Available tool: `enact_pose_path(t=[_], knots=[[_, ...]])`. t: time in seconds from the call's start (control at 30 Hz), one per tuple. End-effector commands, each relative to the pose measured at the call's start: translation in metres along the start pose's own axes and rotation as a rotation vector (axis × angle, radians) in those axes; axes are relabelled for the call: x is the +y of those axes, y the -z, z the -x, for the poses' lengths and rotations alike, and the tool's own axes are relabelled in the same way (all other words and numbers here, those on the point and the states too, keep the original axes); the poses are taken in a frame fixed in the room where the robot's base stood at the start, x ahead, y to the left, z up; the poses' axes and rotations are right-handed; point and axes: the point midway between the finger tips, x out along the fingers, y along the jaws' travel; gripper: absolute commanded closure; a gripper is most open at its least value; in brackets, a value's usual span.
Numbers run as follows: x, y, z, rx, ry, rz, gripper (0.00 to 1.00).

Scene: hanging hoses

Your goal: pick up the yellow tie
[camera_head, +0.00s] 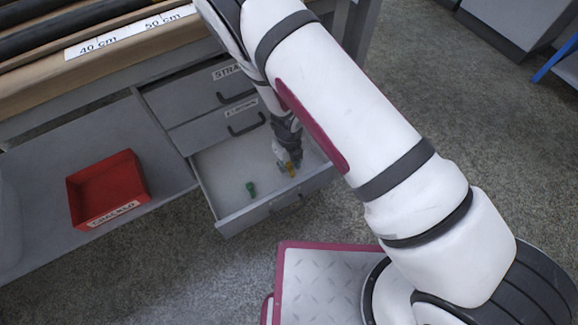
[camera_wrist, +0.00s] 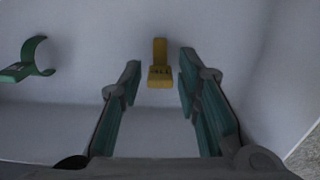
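The yellow tie (camera_wrist: 160,75) lies in the open drawer, and in the wrist view it sits just beyond and between my fingertips, with a dark mark on its near part. It also shows as a small yellow spot in the head view (camera_head: 291,170). My gripper (camera_wrist: 157,80) is open, its two fingers apart with nothing between them. In the head view my gripper (camera_head: 290,160) reaches down into the drawer (camera_head: 232,205), close to the tie. Whether a finger touches the tie cannot be told.
A green clip (camera_wrist: 32,62) lies in the drawer to the left of the tie; it also shows in the head view (camera_head: 251,189). The drawer walls surround my gripper. A red bin (camera_head: 108,190) stands on the grey shelf at left. Two shut drawers are above.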

Motion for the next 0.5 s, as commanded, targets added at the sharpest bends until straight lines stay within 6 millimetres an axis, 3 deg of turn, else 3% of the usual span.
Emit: enact_pose_path(t=[0.1, 0.5], knots=[[0.0, 0.0002, 0.0001, 0.0, 0.0, 0.0, 0.93], [0.0, 0.0, 0.0055, 0.0, 0.0, 0.0, 0.94]])
